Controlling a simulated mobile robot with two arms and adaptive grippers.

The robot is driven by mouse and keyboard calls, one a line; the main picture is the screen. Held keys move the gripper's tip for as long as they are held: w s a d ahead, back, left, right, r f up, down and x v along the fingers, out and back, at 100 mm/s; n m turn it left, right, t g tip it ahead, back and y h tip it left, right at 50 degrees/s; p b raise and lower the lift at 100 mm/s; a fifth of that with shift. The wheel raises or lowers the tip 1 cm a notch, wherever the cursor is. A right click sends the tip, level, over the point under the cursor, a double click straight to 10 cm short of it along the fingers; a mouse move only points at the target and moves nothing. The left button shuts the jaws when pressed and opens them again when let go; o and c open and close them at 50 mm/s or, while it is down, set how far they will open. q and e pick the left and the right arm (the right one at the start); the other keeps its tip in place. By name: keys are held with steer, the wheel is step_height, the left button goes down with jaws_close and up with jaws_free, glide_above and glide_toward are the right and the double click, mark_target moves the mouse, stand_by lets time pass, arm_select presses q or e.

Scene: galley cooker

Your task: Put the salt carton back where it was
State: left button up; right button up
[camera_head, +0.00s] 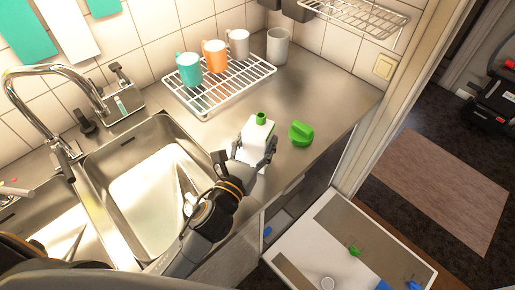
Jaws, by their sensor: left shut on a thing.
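The salt carton (257,132) is a white box with a green spout on top. It is at the counter's front part, just right of the sink, and looks nearly upright. My left gripper (248,155) comes in from the lower left and is shut on the carton, one finger at each side. The fingers hide the carton's lower part, so I cannot tell whether its base touches the counter. My right gripper is not in view.
A green object (301,133) lies on the counter close right of the carton. A white wire rack (217,88) with several mugs stands behind. The steel sink (150,180) is left. An open drawer-like tray (350,225) with small items sticks out below right. Bare counter (335,95) lies at the right.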

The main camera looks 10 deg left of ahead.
arm_select(q)
steer(key=shift+f, duration=0.15)
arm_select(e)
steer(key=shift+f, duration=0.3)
arm_select(q)
steer(key=shift+f, duration=0.2)
steer(key=o, duration=1.4)
steer(key=shift+s, duration=0.1)
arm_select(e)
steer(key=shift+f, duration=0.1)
